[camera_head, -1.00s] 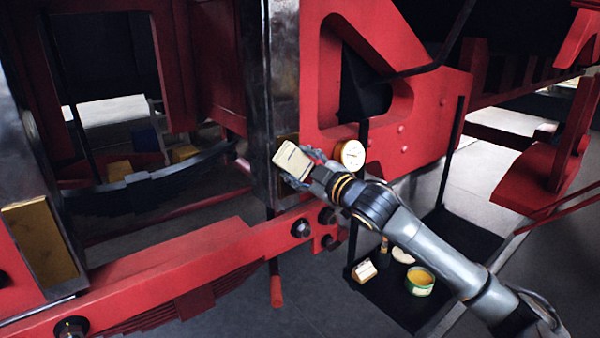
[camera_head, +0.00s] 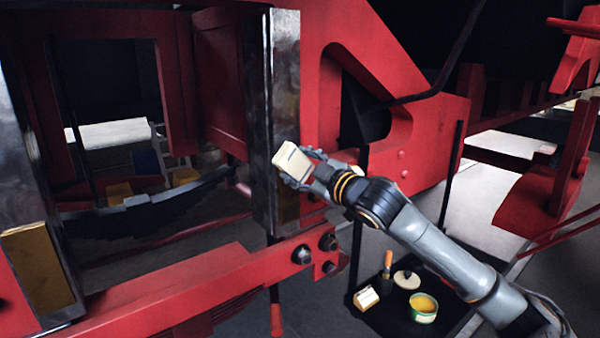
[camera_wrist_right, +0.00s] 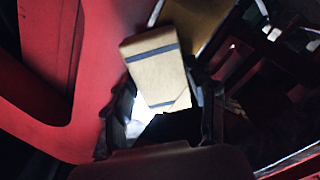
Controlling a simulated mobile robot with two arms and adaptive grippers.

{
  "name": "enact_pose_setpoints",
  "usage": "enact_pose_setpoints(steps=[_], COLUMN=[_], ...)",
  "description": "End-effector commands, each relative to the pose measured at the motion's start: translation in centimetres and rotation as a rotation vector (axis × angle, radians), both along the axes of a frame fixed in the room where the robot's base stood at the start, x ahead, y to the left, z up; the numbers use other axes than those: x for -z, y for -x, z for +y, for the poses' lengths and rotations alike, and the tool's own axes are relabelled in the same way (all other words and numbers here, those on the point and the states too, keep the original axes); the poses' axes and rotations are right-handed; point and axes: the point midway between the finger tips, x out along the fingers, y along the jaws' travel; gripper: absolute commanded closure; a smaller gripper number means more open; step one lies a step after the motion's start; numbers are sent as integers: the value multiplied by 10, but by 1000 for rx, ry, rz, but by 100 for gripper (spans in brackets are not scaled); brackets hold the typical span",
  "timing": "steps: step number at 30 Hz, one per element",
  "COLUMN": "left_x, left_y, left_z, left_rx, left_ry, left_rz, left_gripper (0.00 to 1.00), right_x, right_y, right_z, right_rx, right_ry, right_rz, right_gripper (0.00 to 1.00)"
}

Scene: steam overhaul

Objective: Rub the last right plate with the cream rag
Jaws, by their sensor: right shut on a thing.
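My right gripper (camera_head: 300,172) is shut on the cream rag (camera_head: 290,158), a folded pad with a dark band. It also shows in the right wrist view (camera_wrist_right: 158,68). The rag is in front of the right upright's steel face (camera_head: 286,80), by the top of the brass-coloured right plate (camera_head: 288,208). The rag and fingers hide part of this plate. In the wrist view the plate (camera_wrist_right: 198,18) shows behind the rag; I cannot tell whether they touch. A similar brass-coloured plate (camera_head: 38,268) is on the left upright. My left gripper is not in view.
Red frame members (camera_head: 410,140) surround the right upright, and a red beam with bolts (camera_head: 180,285) crosses below. On a dark tray (camera_head: 390,322) at lower right are an open green tin (camera_head: 423,307), a lid (camera_head: 407,279), an orange-handled tool (camera_head: 387,262) and a small cream block (camera_head: 366,297).

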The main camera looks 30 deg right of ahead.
Motion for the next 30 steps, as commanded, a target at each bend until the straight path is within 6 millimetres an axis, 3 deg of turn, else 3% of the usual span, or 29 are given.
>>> enact_pose_setpoints(steps=[5,16,23,30], left_x=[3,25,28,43], left_y=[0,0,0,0], left_z=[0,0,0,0], left_rx=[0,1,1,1], left_ry=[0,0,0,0], left_rz=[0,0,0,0], left_gripper=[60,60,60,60], right_x=[6,39,45,67], right_y=[1,-2,-2,-1], right_z=[0,0,0,0], right_rx=[0,1,0,1], right_ry=[-1,0,0,-1], right_rz=[1,4,4,6], right_gripper=[69,69,69,69])
